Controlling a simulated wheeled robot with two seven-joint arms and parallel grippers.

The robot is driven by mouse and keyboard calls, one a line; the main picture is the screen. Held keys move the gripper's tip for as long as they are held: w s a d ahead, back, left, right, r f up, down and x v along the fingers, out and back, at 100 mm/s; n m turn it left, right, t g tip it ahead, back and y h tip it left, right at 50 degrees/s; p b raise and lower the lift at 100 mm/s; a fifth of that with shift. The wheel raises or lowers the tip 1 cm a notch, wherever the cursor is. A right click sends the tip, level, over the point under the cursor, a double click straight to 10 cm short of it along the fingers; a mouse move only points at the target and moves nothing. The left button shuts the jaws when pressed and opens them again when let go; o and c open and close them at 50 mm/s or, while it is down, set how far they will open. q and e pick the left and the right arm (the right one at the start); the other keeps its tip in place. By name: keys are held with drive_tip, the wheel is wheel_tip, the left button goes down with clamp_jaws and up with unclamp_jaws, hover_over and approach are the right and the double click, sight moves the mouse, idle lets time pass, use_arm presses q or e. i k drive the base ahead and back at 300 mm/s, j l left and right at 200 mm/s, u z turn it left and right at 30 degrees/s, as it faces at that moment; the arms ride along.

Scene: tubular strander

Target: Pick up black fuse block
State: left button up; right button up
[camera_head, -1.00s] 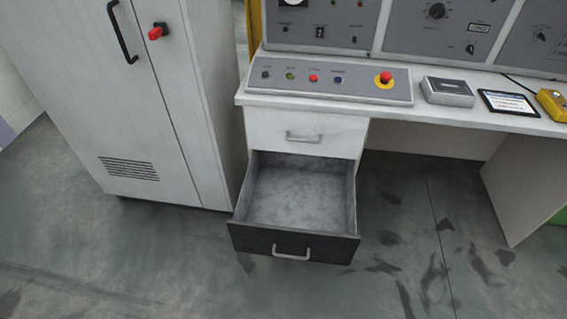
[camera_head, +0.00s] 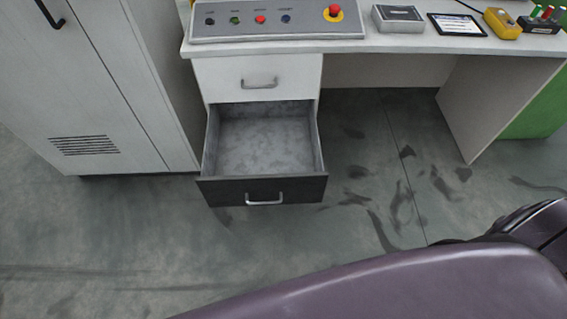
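A small black block (camera_head: 541,23) with red, green and pale pieces on top stands on the desk at the far right of the head view. It looks like the black fuse block, but it is small and near the picture's edge. Neither gripper is in view. A purple-grey arm link of mine crosses the lower right of the view, well below the desk and apart from the block in the picture.
A yellow handheld device (camera_head: 502,23), a tablet (camera_head: 457,24) and a grey box (camera_head: 398,18) stand on the desk (camera_head: 350,46). An open, empty-looking drawer (camera_head: 262,190) juts out below. A tall cabinet (camera_head: 110,100) stands left. The floor in front is clear.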

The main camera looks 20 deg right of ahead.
sight(537, 26)
drive_tip(key=z, duration=2.5)
drive_tip(key=i+z, duration=0.15)
drive_tip(key=z, duration=0.25)
drive_tip(key=j+z, duration=0.1)
drive_tip(key=z, duration=0.35)
drive_tip(key=i+z, duration=0.1)
drive_tip(key=z, duration=0.3)
drive_tip(key=j+z, duration=0.15)
drive_tip(key=z, duration=0.3)
drive_tip(key=i+j+z, duration=0.1)
drive_tip(key=j+z, duration=0.6)
drive_tip(key=j, duration=0.25)
drive_tip(key=j+u, duration=0.3)
drive_tip(key=j, duration=0.15)
drive_tip(key=i+j+u, duration=0.1)
drive_tip(key=j+u, duration=0.15)
drive_tip(key=j, duration=0.2)
drive_tip(key=i+j+u, duration=0.1)
drive_tip(key=j+u, duration=0.2)
drive_tip(key=j, duration=0.15)
